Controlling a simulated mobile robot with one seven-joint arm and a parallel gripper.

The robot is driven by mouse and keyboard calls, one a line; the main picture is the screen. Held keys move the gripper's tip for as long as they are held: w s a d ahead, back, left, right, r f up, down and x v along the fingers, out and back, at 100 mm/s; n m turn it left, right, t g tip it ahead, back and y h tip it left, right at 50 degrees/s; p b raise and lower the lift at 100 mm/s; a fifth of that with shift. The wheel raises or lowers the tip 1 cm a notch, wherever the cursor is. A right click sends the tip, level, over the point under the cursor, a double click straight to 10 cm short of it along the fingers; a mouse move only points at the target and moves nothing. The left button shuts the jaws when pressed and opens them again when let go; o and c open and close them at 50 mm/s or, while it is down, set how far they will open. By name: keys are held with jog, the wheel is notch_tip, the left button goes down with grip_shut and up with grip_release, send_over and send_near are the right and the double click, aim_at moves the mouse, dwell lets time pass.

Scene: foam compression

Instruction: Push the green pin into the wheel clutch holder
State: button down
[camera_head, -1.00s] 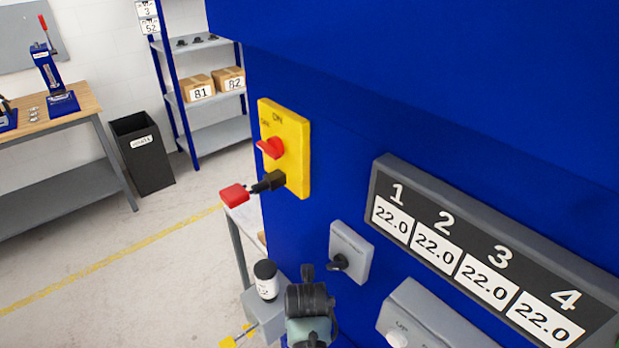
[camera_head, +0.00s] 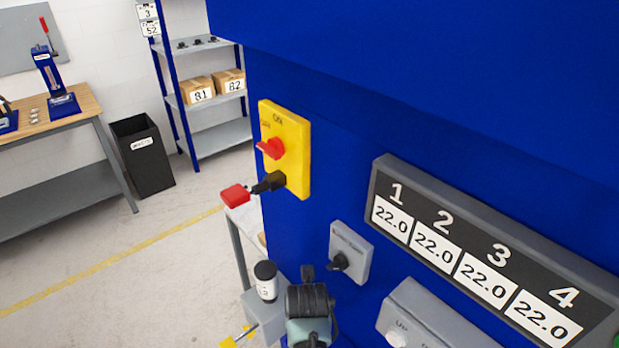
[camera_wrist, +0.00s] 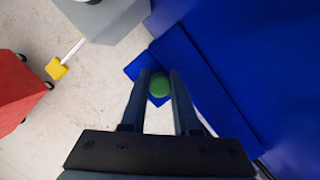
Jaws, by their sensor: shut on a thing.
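The green pin (camera_wrist: 159,86) shows in the wrist view as a round green end between the two fingers of my gripper (camera_wrist: 160,76). The fingers are shut on it. A small blue part (camera_wrist: 138,67) lies beyond the fingertips, beside the big blue machine face; I cannot tell if it belongs to the wheel clutch holder. I cannot make out the holder clearly in either view. In the head view my arm shows at the bottom middle, and the fingers and pin are hidden.
A blue machine (camera_head: 400,80) fills the right, with a yellow switch box (camera_head: 285,148), a grey knob box (camera_head: 350,252) and a number panel (camera_head: 480,262). A grey box (camera_head: 267,318) with a yellow-tipped rod is close to my arm. A red cart (camera_wrist: 18,90) stands at left.

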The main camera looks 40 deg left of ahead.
jog(key=shift+s+d+f, duration=0.15)
jog(key=shift+s+f, duration=0.2)
jog(key=shift+f, duration=0.25)
jog(key=shift+s+d+f, duration=0.1)
jog(key=shift+s+f, duration=0.2)
jog(key=shift+f, duration=0.3)
dwell(1.3)
jog(key=c, duration=0.6)
grip_release()
jog(key=shift+s, duration=0.1)
jog(key=shift+a+r, duration=0.1)
jog(key=shift+w+a+r+g+p, duration=0.15)
jog(key=shift+w+a+r+p, duration=0.1)
jog(key=shift+r+p, duration=0.5)
jog(key=shift+w+a+r+g+p, duration=0.2)
jog(key=shift+r+p, duration=0.35)
jog(key=shift+p, duration=0.4)
jog(key=shift+w+d+r+p, duration=0.1)
jog(key=shift+d+r+p, duration=0.05)
jog(key=shift+r+p, duration=0.25)
jog(key=shift+w+d+r+p, duration=0.15)
jog(key=shift+r+p, duration=0.15)
jog(key=shift+r, duration=0.2)
jog(key=shift+r+p, duration=0.7)
jog(key=shift+r, duration=0.05)
